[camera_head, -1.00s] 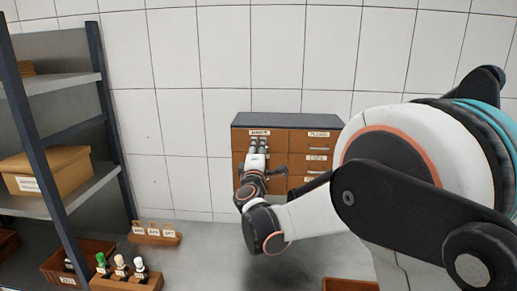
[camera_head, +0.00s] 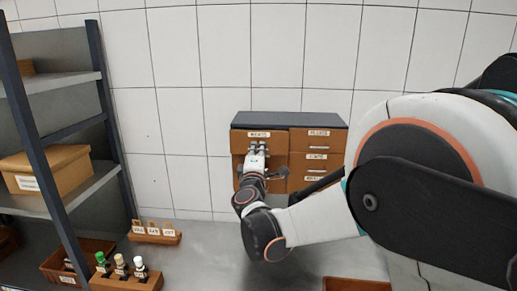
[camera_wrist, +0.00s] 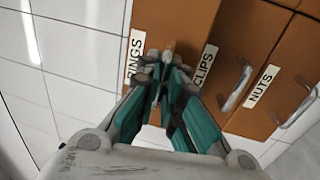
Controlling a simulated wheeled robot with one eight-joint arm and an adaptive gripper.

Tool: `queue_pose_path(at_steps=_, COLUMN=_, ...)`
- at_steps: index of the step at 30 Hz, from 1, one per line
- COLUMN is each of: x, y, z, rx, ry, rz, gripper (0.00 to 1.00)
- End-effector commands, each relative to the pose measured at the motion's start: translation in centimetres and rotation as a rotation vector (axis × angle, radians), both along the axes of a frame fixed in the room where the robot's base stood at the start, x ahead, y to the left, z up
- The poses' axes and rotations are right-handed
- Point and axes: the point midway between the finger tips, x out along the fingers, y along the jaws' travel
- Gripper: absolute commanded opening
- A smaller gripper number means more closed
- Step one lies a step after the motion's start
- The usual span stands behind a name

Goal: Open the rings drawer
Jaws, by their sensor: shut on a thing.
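A brown drawer cabinet (camera_head: 319,170) with a dark top stands against the wall in the head view. Its top left drawer, the rings drawer (camera_head: 240,143), seems to stand slightly proud of the right column. In the wrist view the RINGS label (camera_wrist: 137,52) is on the drawer front beside my fingers. My gripper (camera_head: 258,148) reaches that drawer front from the near side. The wrist view shows my gripper (camera_wrist: 160,68) with its green-padded fingers closed together at the rings drawer's handle, which they mostly hide.
The clips drawer (camera_wrist: 222,45) and nuts drawer (camera_wrist: 285,65) look shut, with metal handles close to my fingers. A shelf rack (camera_head: 75,165) with a cardboard box (camera_head: 50,170) stands left. A small rack of bottles (camera_head: 125,281) is at lower left. Grey surface before the cabinet looks mostly clear.

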Motion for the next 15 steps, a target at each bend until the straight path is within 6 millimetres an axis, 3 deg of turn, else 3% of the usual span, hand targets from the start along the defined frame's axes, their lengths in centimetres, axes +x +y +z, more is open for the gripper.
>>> queue_pose_path(at_steps=3, x=-3.2, y=0.2, z=-0.2, rx=0.002, ry=0.001, rz=0.003, gripper=0.0)
queue_pose_path(at_steps=7, x=-5.8, y=0.3, z=-0.1, rx=0.003, ry=0.0, rz=0.002, gripper=0.0)
queue_pose_path(at_steps=15, x=-7.6, y=0.3, z=-0.1, rx=0.003, ry=0.001, rz=0.002, gripper=0.0)
